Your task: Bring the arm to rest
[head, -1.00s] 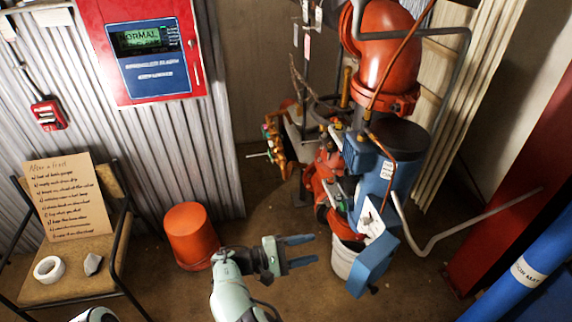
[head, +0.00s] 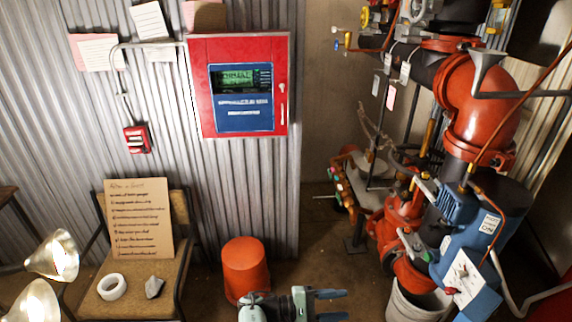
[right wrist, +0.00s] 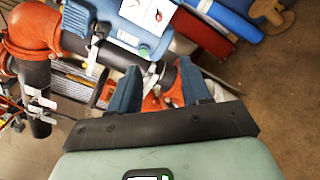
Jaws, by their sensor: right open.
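My right gripper (head: 332,304) shows at the bottom of the head view, just right of the orange bucket. Its two blue fingers are apart, with nothing between them. In the right wrist view the open fingers (right wrist: 165,90) point toward the red and blue pipework, which lies beyond them. Most of the right arm is below the head view's edge. My left gripper is in neither view.
The upturned orange bucket (head: 246,268) stands by the corrugated wall. A chair (head: 140,290) holds a cardboard sign (head: 139,222), a tape roll (head: 112,287) and a grey lump. Red pipework (head: 487,112) and a white bucket (head: 412,303) stand right. Lamps (head: 54,256) are at lower left.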

